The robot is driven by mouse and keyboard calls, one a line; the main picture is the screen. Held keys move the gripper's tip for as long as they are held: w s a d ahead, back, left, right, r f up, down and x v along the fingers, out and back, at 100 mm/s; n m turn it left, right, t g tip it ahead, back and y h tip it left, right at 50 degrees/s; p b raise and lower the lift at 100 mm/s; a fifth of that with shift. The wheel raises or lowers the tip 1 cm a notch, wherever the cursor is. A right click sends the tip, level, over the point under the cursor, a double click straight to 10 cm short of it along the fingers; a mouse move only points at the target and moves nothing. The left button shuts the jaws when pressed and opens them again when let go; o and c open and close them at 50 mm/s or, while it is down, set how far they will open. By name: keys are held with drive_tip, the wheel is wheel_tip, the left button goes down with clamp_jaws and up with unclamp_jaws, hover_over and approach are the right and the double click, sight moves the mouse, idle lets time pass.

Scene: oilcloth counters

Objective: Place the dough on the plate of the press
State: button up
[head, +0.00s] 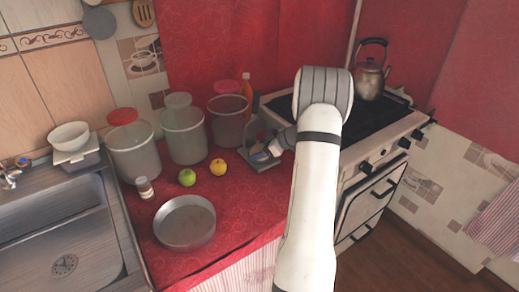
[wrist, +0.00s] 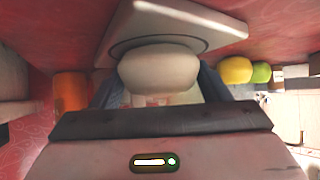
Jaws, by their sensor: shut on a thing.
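The dough (wrist: 158,68) is a pale, rounded lump in the middle of the wrist view. My gripper (wrist: 157,88) is shut on it, with a bluish finger at each side. The press (head: 251,168) is a small grey device on the red counter, partly hidden by my arm in the head view. Its flat plate with a round dark ring (wrist: 200,17) lies just beyond the dough in the wrist view, and the dough overlaps the ring. I cannot tell whether the dough touches the plate. In the head view my gripper (head: 268,153) is at the press.
A green apple (head: 187,177), a yellow apple (head: 218,167), a small jar (head: 145,188) and a round pan (head: 185,222) stand left of the press. Large canisters (head: 183,135) and an orange bottle (head: 246,85) stand behind. The stove (head: 375,135) is at the right.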

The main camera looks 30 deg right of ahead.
drive_tip(key=shift+f+b, duration=0.15)
drive_tip(key=shift+b, duration=0.2)
drive_tip(key=o, duration=1.1)
drive_tip(key=shift+o, duration=0.2)
